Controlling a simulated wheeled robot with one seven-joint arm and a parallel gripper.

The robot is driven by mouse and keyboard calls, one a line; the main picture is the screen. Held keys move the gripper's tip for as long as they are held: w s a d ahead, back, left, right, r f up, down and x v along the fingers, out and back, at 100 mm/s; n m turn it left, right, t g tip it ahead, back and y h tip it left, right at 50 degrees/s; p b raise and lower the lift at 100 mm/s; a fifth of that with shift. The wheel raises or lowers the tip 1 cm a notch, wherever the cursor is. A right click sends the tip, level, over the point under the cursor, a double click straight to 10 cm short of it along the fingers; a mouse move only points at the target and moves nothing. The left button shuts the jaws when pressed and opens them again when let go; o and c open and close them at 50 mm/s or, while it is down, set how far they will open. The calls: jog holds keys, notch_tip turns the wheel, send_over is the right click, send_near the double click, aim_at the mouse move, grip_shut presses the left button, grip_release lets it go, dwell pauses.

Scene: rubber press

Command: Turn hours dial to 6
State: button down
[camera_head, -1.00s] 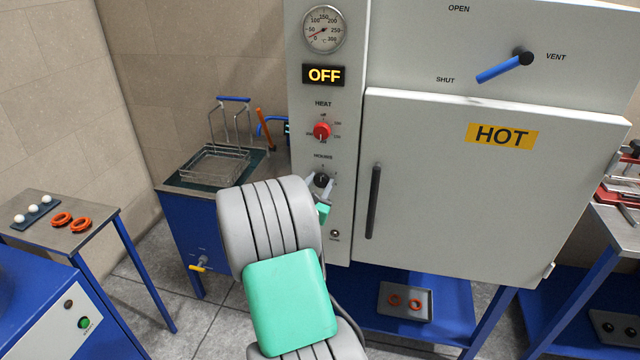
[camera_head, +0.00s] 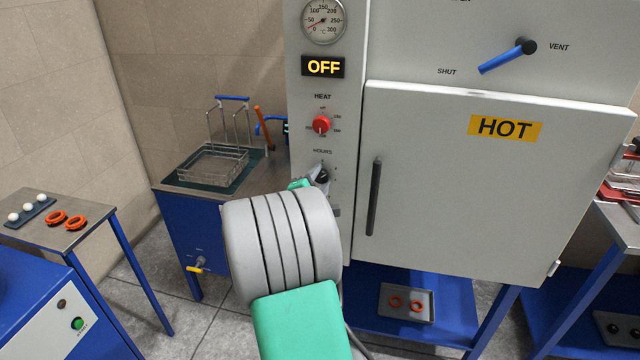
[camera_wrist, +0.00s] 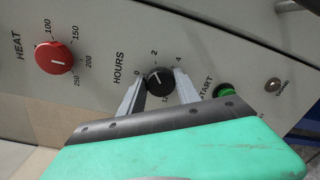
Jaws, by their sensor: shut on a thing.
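The black hours dial (camera_wrist: 159,82) is on the oven's grey control panel, below the HOURS label, with 0, 2 and 4 printed around it in the wrist view. Its white pointer line shows faintly; I cannot tell its exact reading. My gripper (camera_wrist: 160,76) has one grey finger on each side of the dial and is shut on it. In the head view the dial (camera_head: 322,174) is partly hidden by my gripper and wrist.
The red heat dial (camera_head: 321,125) sits just above, under a display (camera_head: 323,67) reading OFF. The green start button (camera_wrist: 225,91) is near the right finger in the wrist view. The oven door handle (camera_head: 374,199) stands out right of the panel.

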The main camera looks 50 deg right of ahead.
jog(key=m+b, duration=0.3)
jog(key=m, duration=0.1)
jog(key=m+b, duration=0.2)
jog(key=shift+f+t+b, duration=0.3)
jog(key=m+b, duration=0.4)
jog(key=b, duration=0.1)
jog(key=m+b, duration=0.2)
jog(key=b, duration=0.1)
jog(key=shift+s+f+t, duration=0.1)
jog(key=shift+f+t, duration=0.15)
jog(key=shift+t, duration=0.05)
jog(key=m+b, duration=0.6)
jog(key=b, duration=0.3)
jog(key=shift+f+b, duration=0.1)
jog(key=shift+b, duration=0.25)
jog(key=m+b, duration=0.2)
jog(key=b, duration=0.1)
jog(key=shift+m+t+b, duration=0.3)
jog(key=shift+m, duration=0.1)
jog(key=m+b, duration=0.3)
jog(key=b, duration=0.1)
jog(key=shift+w+r+m, duration=0.2)
jog(key=shift+m, duration=0.2)
jog(key=c, duration=0.9)
grip_release()
jog(key=shift+r, duration=0.1)
jog(key=shift+o, duration=0.2)
jog(key=shift+a, duration=0.15)
